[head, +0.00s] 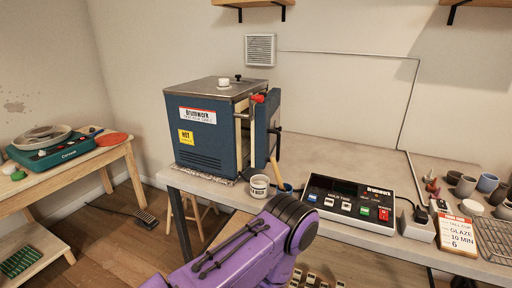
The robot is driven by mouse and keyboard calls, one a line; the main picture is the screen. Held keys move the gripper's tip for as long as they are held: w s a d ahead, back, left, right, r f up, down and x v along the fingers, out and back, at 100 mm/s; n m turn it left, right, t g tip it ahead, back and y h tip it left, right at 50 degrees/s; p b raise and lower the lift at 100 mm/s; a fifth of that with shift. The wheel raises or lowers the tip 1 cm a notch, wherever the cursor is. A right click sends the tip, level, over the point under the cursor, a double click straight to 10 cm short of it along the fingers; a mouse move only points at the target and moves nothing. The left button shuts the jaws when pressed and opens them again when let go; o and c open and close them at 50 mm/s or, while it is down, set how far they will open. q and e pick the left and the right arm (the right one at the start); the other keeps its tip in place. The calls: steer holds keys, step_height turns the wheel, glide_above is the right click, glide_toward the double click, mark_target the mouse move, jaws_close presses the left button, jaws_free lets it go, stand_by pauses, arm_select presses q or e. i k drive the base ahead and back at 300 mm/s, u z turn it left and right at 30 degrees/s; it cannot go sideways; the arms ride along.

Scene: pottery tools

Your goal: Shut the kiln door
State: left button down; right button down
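The kiln (207,141) is a dark blue box with a grey top, standing on the left end of the grey worktable. Its door (267,117) is the blue panel on the right side, with a pale inner lining and a black handle (276,130). The door stands ajar, with a gap between it and the kiln body showing the pale interior. A red knob (258,98) sits near the top of the gap. Neither gripper shows.
A white labelled jar (259,187) and a blue cup with a wooden-handled tool (284,189) stand just in front of the door. A control box (349,202) lies to the right. Pots and a wire rack (491,236) fill the right end. The worktable (335,156) behind is clear.

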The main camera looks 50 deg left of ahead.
mark_target(265, 139)
steer(key=u, duration=1.4)
